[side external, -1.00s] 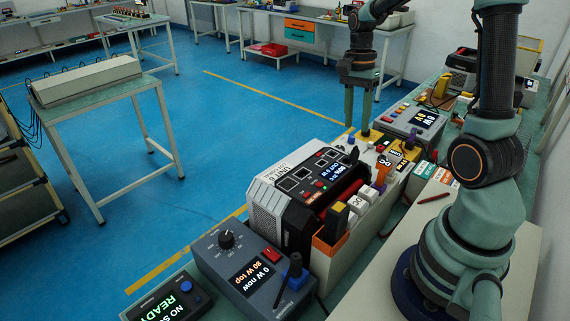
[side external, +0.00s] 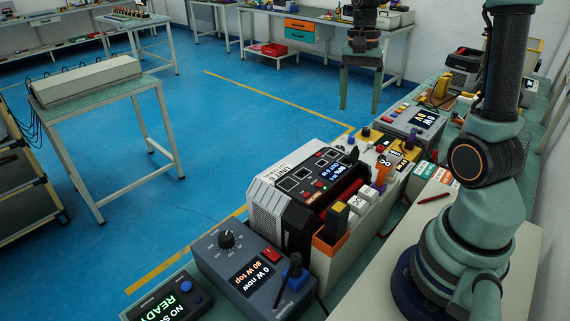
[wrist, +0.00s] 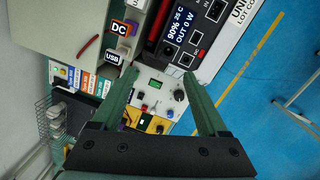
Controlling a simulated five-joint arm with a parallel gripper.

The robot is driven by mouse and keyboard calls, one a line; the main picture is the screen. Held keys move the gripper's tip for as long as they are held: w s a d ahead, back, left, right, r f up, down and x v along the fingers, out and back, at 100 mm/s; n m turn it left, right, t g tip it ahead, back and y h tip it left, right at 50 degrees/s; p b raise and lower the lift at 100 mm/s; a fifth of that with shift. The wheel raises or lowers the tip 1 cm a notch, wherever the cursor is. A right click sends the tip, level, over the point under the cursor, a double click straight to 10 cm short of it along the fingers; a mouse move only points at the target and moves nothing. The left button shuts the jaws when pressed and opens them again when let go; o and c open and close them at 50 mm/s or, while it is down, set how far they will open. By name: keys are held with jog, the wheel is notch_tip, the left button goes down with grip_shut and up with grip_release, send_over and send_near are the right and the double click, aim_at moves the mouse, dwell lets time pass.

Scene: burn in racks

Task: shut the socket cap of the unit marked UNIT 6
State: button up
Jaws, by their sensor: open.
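The unit marked UNIT 6 (side external: 268,207) is a white and black case with a lit display and several dark sockets on its top. In the wrist view, part of the unit (wrist: 240,14) shows at the top right, with its display reading 90%. A small black flap (side external: 352,155) stands up at its far right corner in the side view; I cannot tell for sure whether it is the socket cap. My gripper (side external: 360,110) is open and empty, pointing down, above and beyond the unit. In the wrist view my gripper (wrist: 156,76) spans the bench beside the unit.
A grey control box (side external: 253,272) with a knob and upright lever is in front. Another box with a display (side external: 415,120) stands farther along the bench. Blue floor lies left of the bench.

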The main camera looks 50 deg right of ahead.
aim_at(356, 146)
jog(key=f+n, duration=0.4)
jog(key=s+f+n, duration=0.1)
jog(key=f+n, duration=0.3)
jog(key=n, duration=0.1)
jog(key=f+n+t, duration=0.1)
jog(key=f+n, duration=0.3)
jog(key=n, duration=0.1)
jog(key=shift+s+a+h, duration=0.2)
jog(key=shift+a+h, duration=0.1)
jog(key=shift+a, duration=0.05)
grip_shut()
jog(key=shift+w+g, duration=0.35)
jog(key=shift+g, duration=0.05)
